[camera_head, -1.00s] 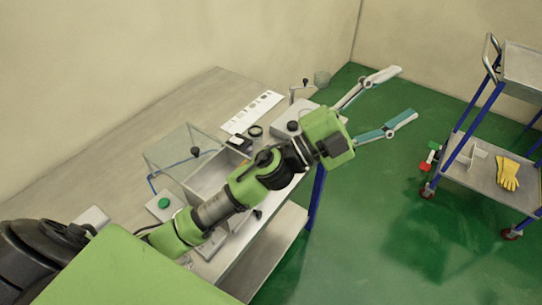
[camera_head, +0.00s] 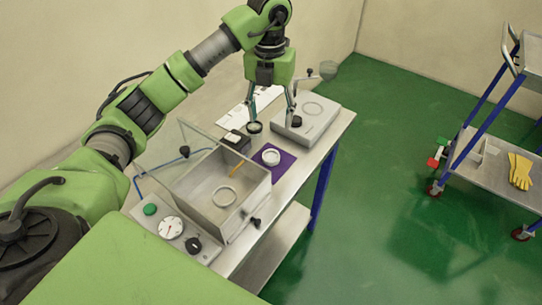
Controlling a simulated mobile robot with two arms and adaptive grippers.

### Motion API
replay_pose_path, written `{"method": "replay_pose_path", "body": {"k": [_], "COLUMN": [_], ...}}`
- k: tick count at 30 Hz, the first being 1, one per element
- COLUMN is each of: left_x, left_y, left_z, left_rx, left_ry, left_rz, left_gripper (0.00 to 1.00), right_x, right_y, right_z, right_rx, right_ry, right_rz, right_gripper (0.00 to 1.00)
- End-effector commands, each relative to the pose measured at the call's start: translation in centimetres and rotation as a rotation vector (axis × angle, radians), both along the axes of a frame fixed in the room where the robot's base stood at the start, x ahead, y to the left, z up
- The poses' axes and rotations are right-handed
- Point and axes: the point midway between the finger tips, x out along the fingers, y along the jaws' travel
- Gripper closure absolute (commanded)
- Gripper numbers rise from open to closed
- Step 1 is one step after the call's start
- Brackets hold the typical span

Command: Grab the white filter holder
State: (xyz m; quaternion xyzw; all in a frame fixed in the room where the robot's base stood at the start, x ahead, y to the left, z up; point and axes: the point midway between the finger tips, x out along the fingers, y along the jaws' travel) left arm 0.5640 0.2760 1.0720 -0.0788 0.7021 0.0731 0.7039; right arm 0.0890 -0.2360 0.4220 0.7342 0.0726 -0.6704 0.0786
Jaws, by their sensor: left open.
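A small white round holder (camera_head: 271,157) sits on a purple mat (camera_head: 288,163) on the bench, to the right of an open metal box. My left gripper (camera_head: 273,119) points down behind the mat, fingers spread and nothing between them. It is above and beyond the white holder, apart from it. Its left fingertip appears near a dark ring (camera_head: 255,128), its right one near a black knob (camera_head: 296,122); I cannot tell whether they touch. My right gripper is not in view.
The metal box (camera_head: 246,206) has a raised clear lid (camera_head: 199,143) and a pale ring (camera_head: 224,196) inside. A control panel with a green button (camera_head: 150,209) and gauge (camera_head: 172,228) stands in front. A grey unit (camera_head: 318,128) is at the right. A trolley (camera_head: 480,160) stands far right.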

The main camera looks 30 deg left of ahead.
Motion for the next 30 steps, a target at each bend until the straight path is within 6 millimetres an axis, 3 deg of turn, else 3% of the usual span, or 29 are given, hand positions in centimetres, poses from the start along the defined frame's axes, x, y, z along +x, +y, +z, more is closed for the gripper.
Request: {"method": "replay_pose_path", "body": {"k": [6, 12, 22, 26, 30], "left_x": [-0.2, -0.2, -0.3, -0.4, -0.3], "left_y": [0.2, 0.2, 0.0, -0.3, -0.2], "left_z": [-3.2, -6.7, -9.3, -11.3, -13.1], "left_rx": [0.008, 0.007, 0.007, 0.006, 0.007], "left_ry": [0.011, 0.010, 0.009, 0.011, 0.007], "left_rz": [0.007, 0.006, 0.005, 0.003, 0.005], "left_gripper": [0.45, 0.45, 0.45, 0.45, 0.45], "right_x": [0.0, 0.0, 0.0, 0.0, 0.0], "right_y": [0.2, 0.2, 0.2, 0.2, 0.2], "right_z": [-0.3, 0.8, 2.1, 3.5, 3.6], "right_rx": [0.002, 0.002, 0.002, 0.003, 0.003], "right_ry": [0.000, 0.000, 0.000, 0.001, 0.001], "right_rz": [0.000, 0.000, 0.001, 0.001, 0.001], "right_gripper": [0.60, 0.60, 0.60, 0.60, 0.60]}}
